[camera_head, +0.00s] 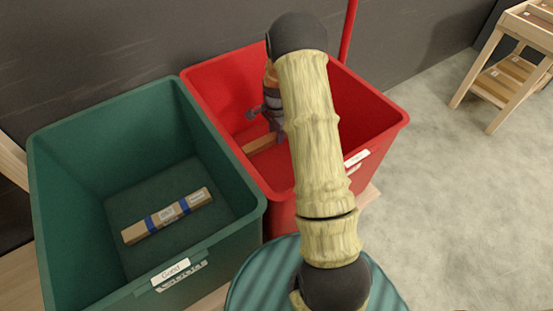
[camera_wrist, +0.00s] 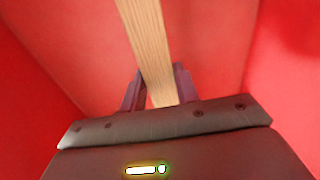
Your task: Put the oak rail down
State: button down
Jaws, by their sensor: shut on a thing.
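The oak rail (camera_wrist: 149,40) is a plain light wooden bar. In the wrist view my gripper (camera_wrist: 160,82) is shut on it near one end, and the rail runs away between the two fingers. In the head view my gripper (camera_head: 268,112) is inside the red bin (camera_head: 388,122), and part of the rail (camera_head: 260,144) shows low in it. My arm hides the rest of the rail there. I cannot tell whether the rail touches the bin's floor.
A green bin (camera_head: 52,190) labelled "Good" stands to the left, holding a wooden piece (camera_head: 167,215) with blue bands. The red bin's walls surround my gripper closely. A wooden rack (camera_head: 510,60) stands at the far right, with clear floor before it.

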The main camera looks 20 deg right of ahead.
jog(key=shift+f, duration=0.1)
jog(key=b, duration=0.2)
send_over(276, 157)
notch_tip(276, 157, down, 6)
jog(key=shift+f, duration=0.1)
jog(key=shift+f+b, duration=0.9)
jog(key=shift+f, duration=0.9)
jog(key=shift+f, duration=0.1)
jog(key=c, duration=1.1)
grip_release()
jog(key=shift+o, duration=0.2)
notch_tip(276, 157, up, 12)
jog(key=p, duration=0.4)
